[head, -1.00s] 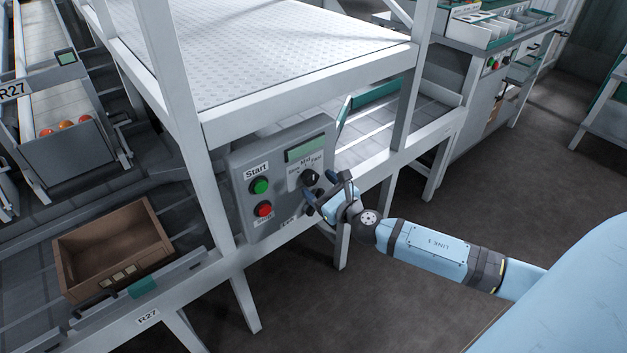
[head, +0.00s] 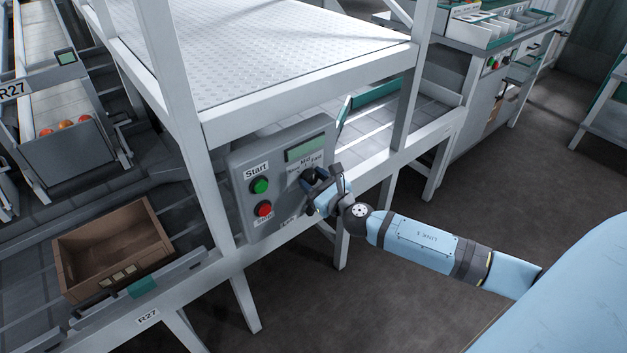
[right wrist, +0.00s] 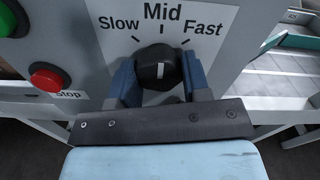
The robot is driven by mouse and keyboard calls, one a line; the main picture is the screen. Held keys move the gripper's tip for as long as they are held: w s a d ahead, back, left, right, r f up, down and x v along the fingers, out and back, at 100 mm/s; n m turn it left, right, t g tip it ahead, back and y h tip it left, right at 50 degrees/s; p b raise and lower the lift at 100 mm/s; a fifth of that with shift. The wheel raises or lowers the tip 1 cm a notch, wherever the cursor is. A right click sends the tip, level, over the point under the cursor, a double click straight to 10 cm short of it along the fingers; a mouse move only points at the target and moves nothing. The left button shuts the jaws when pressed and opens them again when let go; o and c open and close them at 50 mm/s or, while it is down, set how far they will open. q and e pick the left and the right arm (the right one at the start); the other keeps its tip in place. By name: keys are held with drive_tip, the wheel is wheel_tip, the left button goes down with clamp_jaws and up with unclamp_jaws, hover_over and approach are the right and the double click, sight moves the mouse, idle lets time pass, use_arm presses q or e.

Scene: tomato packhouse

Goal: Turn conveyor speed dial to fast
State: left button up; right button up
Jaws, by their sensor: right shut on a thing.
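The black speed dial (right wrist: 158,68) is on the grey control panel (head: 237,160), under the labels Slow, Mid and Fast. In the right wrist view its white mark points straight up, toward Mid. My right gripper (head: 312,182) is at the panel, and the right wrist view shows its two blue fingers (right wrist: 158,80) shut on the dial, one on each side. In the head view the gripper hides most of the dial. My left gripper is not in view.
A green Start button (head: 260,186) and a red Stop button (head: 264,209) are left of the dial. White frame posts (head: 190,150) stand around the panel. A brown crate (head: 112,250) sits on the conveyor at left. Open floor lies to the right.

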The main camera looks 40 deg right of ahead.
drive_tip(key=m, duration=0.9)
drive_tip(key=shift+a+m, duration=0.1)
drive_tip(key=shift+m, duration=0.2)
idle(0.3)
idle(0.4)
drive_tip(key=o, duration=0.9)
drive_tip(key=shift+s, duration=0.1)
